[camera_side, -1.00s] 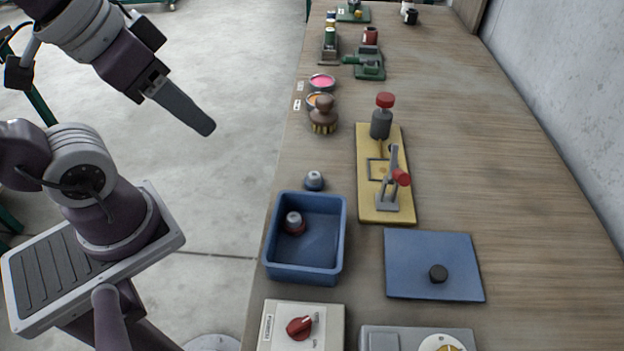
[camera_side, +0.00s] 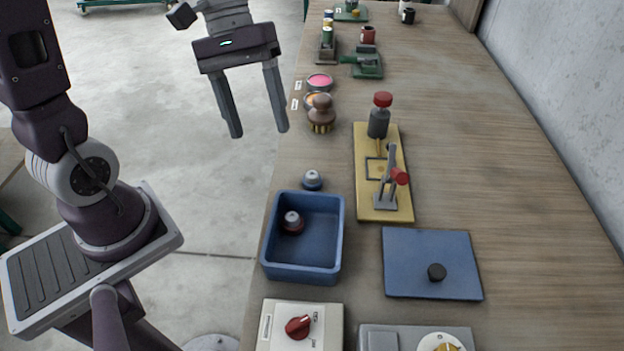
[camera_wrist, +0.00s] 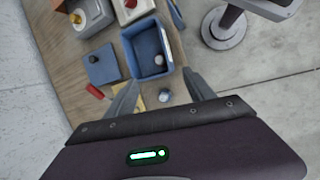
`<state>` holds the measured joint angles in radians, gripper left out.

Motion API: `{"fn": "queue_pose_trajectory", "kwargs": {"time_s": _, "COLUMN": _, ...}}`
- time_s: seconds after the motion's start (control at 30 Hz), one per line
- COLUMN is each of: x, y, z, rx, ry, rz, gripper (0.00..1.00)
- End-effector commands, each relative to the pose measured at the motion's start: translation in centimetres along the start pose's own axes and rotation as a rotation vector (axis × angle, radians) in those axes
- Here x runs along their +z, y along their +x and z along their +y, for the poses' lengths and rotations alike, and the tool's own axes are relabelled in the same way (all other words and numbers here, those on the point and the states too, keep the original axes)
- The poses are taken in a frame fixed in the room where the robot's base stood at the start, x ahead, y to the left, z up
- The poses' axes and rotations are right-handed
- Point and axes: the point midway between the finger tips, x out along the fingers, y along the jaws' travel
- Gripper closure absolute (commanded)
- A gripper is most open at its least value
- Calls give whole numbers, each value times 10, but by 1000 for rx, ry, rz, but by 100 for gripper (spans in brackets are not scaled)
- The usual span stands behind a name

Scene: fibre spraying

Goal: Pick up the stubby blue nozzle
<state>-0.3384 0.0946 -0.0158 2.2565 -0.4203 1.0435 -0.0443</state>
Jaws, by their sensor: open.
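A short nozzle with a blue base and grey top (camera_side: 312,180) stands on the bench just behind the blue bin (camera_side: 266,245). It also shows as a small grey-blue shape in the wrist view (camera_wrist: 164,95), between my fingers in the picture. A second nozzle, with a dark red base and grey top (camera_side: 292,222), is inside the bin. My gripper (camera_side: 260,132) is open and empty, pointing down, above and to the left of the blue nozzle, near the bench's left edge. In the wrist view my gripper (camera_wrist: 162,82) has its fingers spread wide.
A yellow board with a toggle clamp (camera_side: 366,208) lies right of the blue nozzle. A round brush (camera_side: 321,113) and paint tins (camera_side: 320,82) stand behind it. A blue plate with a black knob (camera_side: 410,262) and a red-dial box (camera_side: 328,342) are nearer. The bench's right side is clear.

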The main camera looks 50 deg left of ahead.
Motion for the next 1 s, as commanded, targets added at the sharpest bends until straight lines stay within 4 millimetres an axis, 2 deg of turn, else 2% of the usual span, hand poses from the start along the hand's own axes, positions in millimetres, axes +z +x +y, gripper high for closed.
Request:
{"fn": "queue_pose_trajectory", "kwargs": {"time_s": 0.03, "x": -22, "y": 13, "z": -1, "rx": 45, "ry": -122, "rz": -100, "gripper": 38}}
{"fn": "queue_pose_trajectory", "kwargs": {"time_s": 0.2, "x": -96, "y": 62, "z": -13, "rx": 256, "ry": -540, "rz": -408, "gripper": 38}}
{"fn": "queue_pose_trajectory", "kwargs": {"time_s": 0.3, "x": -129, "y": 91, "z": -26, "rx": 367, "ry": -730, "rz": -538, "gripper": 38}}
{"fn": "queue_pose_trajectory", "kwargs": {"time_s": 0.4, "x": -147, "y": 110, "z": -37, "rx": 442, "ry": -851, "rz": -617, "gripper": 38}}
{"fn": "queue_pose_trajectory", "kwargs": {"time_s": 0.57, "x": -154, "y": 125, "z": -38, "rx": 481, "ry": -911, "rz": -657, "gripper": 38}}
{"fn": "queue_pose_trajectory", "kwargs": {"time_s": 0.9, "x": -135, "y": 164, "z": 1, "rx": 477, "ry": -908, "rz": -656, "gripper": 38}}
{"fn": "queue_pose_trajectory", "kwargs": {"time_s": 1.0, "x": -133, "y": 169, "z": 6, "rx": 477, "ry": -909, "rz": -656, "gripper": 38}}
